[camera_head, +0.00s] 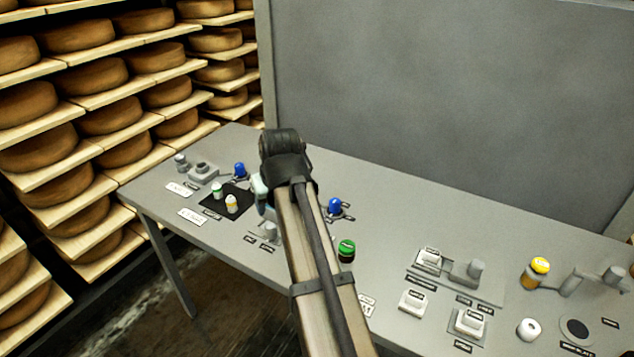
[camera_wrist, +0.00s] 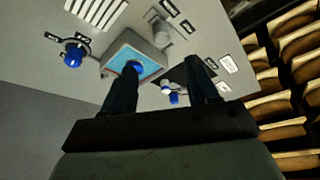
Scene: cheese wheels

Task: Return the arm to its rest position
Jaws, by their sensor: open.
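My arm (camera_head: 318,270) reaches from the bottom of the head view up over the grey table, its wrist end above the table's left half. In that view the arm hides the fingers. In the wrist view my gripper (camera_wrist: 162,64) has its two dark fingers well apart, and nothing shows held between them. The left finger overlaps a grey block with a light-blue top (camera_wrist: 122,64); I cannot tell whether they touch.
The grey table (camera_head: 400,200) carries blue-topped items (camera_head: 335,206), white-capped bottles on a black mat (camera_head: 207,204), a green-capped jar (camera_head: 346,251) beside my arm and a yellow-capped jar (camera_head: 536,273). Cheese shelves (camera_head: 110,100) stand left; a grey panel (camera_head: 450,90) rises behind.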

